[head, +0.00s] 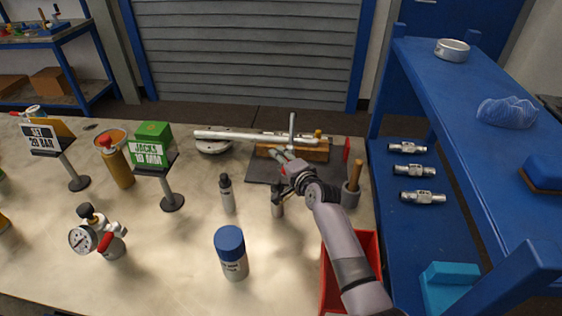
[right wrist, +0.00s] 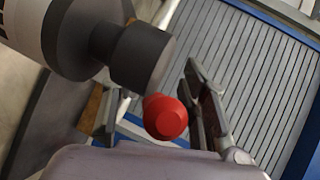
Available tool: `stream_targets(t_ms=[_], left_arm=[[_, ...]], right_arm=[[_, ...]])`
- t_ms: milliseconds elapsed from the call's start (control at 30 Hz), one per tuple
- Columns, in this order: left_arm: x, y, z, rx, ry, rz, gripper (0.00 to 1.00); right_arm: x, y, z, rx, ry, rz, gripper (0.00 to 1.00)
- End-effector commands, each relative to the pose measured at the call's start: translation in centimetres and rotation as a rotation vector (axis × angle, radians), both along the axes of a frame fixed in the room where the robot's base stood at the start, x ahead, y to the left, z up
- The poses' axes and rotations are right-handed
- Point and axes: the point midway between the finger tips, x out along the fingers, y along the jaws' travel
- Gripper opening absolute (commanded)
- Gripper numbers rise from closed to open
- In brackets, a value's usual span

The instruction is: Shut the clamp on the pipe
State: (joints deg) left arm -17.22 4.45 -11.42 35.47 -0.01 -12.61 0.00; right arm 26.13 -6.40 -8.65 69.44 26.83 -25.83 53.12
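A long pale pipe (head: 245,136) lies along the back of the table, its right end by a wooden block (head: 312,152) on a dark plate (head: 262,170). A metal bar (head: 291,128) stands upright at the block, seemingly part of the clamp; the clamp's lower parts are mostly hidden. My right gripper (head: 281,155) is just in front of the block. In the right wrist view its fingers (right wrist: 158,105) are apart, with a red rounded knob (right wrist: 166,117) in line between them. I cannot tell whether they touch it. My left gripper is out of view.
A small grey bottle (head: 277,203) stands under my right gripper. Another dark-capped bottle (head: 227,195), a blue-capped jar (head: 232,254) and a pot with a wooden handle (head: 351,193) are nearby. A red bin (head: 368,243) is at the front right.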

Motion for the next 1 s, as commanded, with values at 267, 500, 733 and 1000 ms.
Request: stream_targets(t_ms=[267, 500, 733, 1000], left_arm=[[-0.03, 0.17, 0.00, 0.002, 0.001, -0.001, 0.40], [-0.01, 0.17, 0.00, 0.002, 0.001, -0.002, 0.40], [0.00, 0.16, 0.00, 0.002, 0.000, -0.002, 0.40], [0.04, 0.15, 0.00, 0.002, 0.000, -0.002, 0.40]], right_arm=[[-0.02, -0.02, -0.01, 0.000, 0.000, 0.000, 0.20], [-0.03, -0.03, -0.04, 0.000, 0.001, 0.000, 0.04], [-0.04, -0.04, -0.08, -0.001, 0.002, 0.000, 0.00], [-0.07, -0.06, -0.18, -0.001, 0.004, 0.000, 0.00]])
